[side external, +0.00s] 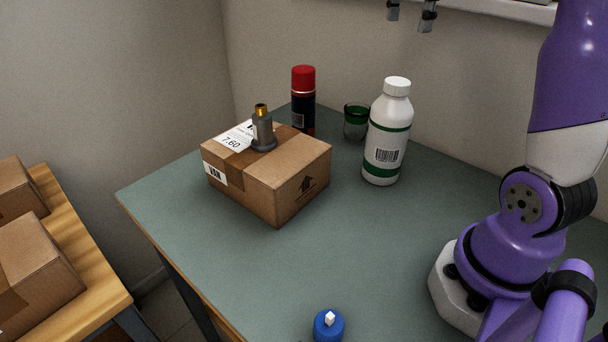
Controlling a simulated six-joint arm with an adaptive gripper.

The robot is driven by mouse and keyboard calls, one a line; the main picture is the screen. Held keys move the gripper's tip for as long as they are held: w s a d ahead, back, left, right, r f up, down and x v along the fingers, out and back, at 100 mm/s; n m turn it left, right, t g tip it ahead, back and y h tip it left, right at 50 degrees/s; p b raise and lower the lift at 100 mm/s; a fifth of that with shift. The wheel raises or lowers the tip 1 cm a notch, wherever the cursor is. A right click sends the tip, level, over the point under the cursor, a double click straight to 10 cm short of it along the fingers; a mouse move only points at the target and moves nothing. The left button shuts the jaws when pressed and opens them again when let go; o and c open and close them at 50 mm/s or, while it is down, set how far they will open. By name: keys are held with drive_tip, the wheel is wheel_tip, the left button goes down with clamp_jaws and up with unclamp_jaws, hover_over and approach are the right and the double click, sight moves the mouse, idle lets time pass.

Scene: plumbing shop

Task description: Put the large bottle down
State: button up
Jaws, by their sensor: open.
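The large bottle (388,132) is white with green bands, a barcode label and a white cap. It stands upright on the grey-green table (255,265), to the right of the cardboard box. My gripper (411,14) shows only as two dark fingertips at the top edge of the side external view. The fingertips are apart with nothing between them. They appear above the bottle's cap, clear of it. The rest of the gripper is out of frame.
A cardboard box (287,186) carries a grey fitting with a brass top (262,130). A blue object (328,326) is at the front. The table's middle is clear.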

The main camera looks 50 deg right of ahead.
drive_tip(key=s+a+f+m+t, duration=0.2)
drive_tip(key=s+a+f+m, duration=0.1)
drive_tip(key=a+f+m, duration=0.3)
drive_tip(key=s+a+f+m+t, duration=0.2)
drive_tip(key=a+f+m, duration=0.4)
drive_tip(key=a, duration=0.3)
drive_tip(key=shift+s+f+m+t, duration=0.3)
drive_tip(key=shift+s+t, duration=0.1)
drive_tip(key=shift+t, duration=0.4)
